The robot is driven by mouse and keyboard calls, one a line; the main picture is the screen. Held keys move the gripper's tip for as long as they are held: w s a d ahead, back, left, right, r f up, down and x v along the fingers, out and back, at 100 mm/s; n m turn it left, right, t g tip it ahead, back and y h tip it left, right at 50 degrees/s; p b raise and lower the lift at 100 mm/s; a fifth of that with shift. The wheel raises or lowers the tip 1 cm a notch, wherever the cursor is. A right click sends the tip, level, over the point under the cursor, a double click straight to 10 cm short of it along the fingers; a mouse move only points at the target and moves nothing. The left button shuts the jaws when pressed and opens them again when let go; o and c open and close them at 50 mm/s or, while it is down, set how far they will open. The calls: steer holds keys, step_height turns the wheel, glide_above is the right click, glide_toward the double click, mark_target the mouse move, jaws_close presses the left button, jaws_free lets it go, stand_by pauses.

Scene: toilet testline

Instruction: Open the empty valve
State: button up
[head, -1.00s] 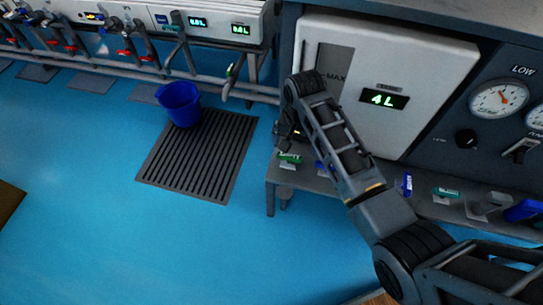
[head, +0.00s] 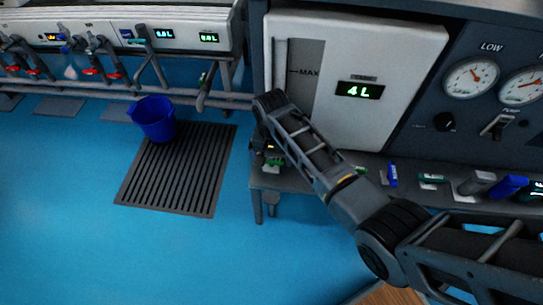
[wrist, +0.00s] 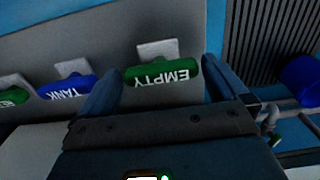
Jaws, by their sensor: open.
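The empty valve has a green handle marked EMPTY (wrist: 163,72) on a light base plate, fixed to a grey surface. It lies crosswise between the two spread fingers of my gripper (wrist: 162,68) in the wrist view. The fingers stand on either side of the handle, apart from it, and nothing is gripped. In the head view my gripper (head: 267,145) is at the left end of the grey shelf (head: 310,183) below the white tank, and a bit of green handle shows just under it.
A blue handle marked TANK (wrist: 68,86) and another green handle (wrist: 14,97) sit left of it in the wrist view. The white tank's display (head: 360,90) reads 4 L. A blue bucket (head: 153,118) stands by a floor grate (head: 175,175). Blue floor is open at left.

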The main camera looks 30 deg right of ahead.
steer(key=c, duration=0.8)
steer(key=shift+r+n+p, duration=0.15)
steer(key=shift+n+p, duration=0.65)
steer(key=shift+r+n+p, duration=0.1)
steer(key=shift+n+p, duration=0.75)
steer(key=shift+n, duration=0.35)
steer(key=n+p, duration=0.2)
steer(key=n, duration=0.2)
steer(key=shift+n, duration=0.3)
steer(key=shift+f, duration=0.2)
